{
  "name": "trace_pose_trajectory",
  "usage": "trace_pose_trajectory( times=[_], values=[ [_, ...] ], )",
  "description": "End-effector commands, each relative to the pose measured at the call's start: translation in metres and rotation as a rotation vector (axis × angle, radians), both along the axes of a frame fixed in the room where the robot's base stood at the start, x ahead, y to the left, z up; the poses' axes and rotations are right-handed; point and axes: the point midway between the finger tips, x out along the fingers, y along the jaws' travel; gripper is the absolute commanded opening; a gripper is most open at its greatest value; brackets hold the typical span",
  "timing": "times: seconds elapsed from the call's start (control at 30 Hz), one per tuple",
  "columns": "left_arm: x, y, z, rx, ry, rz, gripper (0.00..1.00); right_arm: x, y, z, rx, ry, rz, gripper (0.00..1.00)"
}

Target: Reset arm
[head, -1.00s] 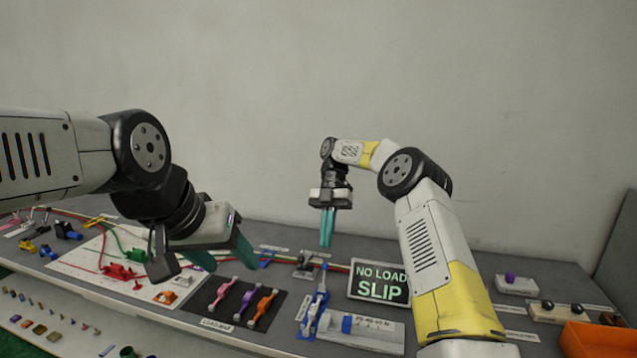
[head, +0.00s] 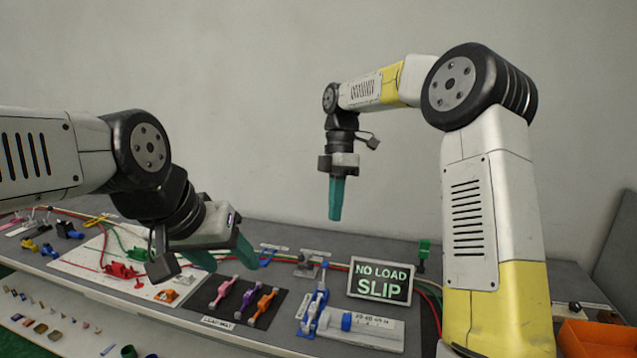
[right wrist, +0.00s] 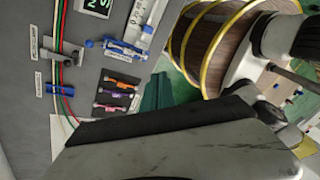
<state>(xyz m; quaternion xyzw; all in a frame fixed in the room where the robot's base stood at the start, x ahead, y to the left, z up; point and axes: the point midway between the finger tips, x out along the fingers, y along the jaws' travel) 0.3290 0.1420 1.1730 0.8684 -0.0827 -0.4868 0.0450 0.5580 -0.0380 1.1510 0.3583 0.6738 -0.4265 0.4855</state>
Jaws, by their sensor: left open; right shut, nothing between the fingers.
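My right gripper (head: 335,200) has shut teal fingers pointing down, raised above the back of the bench and holding nothing. Its fingers also show in the right wrist view (right wrist: 157,95). My left gripper (head: 228,256) is open, with teal fingers apart, low over the bench left of the black lever panel (head: 205,297). Pink, purple and orange levers (head: 246,303) stand on that panel. A blue lever fixture (head: 318,305) stands right of them, beside a light grey block with a blue knob (head: 360,328). A sign reading "NO LOAD SLIP" (head: 380,281) stands behind.
A white board (head: 85,262) with a red fixture (head: 122,271) lies at the left. Small coloured parts lie on the lower front shelf (head: 60,335). An orange bin (head: 590,338) stands at the far right. A green fixture (head: 424,248) stands behind the sign.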

Motion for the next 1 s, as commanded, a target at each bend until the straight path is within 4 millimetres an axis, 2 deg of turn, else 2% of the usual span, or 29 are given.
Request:
trace_pose_trajectory(
  times=[0.03,0.2,0.4,0.57,0.7,0.83,1.0],
  values=[
    [0.0,0.0,0.0,0.0,0.0,0.0,0.56,-0.014,-0.007,0.014,-0.029,-0.046,-0.091,0.0],
    [0.0,0.0,0.0,0.0,0.0,0.0,0.56,-0.056,-0.03,0.04,-0.08,-0.179,-0.455,0.0],
    [0.0,0.0,0.0,0.0,0.0,0.0,0.56,-0.112,-0.059,0.055,-0.048,-0.302,-0.91,0.0],
    [0.0,0.0,0.0,0.0,0.0,0.0,0.56,-0.158,-0.08,0.053,0.046,-0.355,-1.283,0.0],
    [0.0,0.0,0.0,0.0,0.0,0.0,0.56,-0.194,-0.094,0.043,0.165,-0.358,-1.582,0.0],
    [0.0,0.0,0.0,0.0,0.0,0.0,0.56,-0.216,-0.101,0.031,0.267,-0.331,-1.782,0.0],
    [0.0,0.0,0.0,0.0,0.0,0.0,0.56,-0.229,-0.104,0.023,0.338,-0.302,-1.905,0.0]
  ],
)
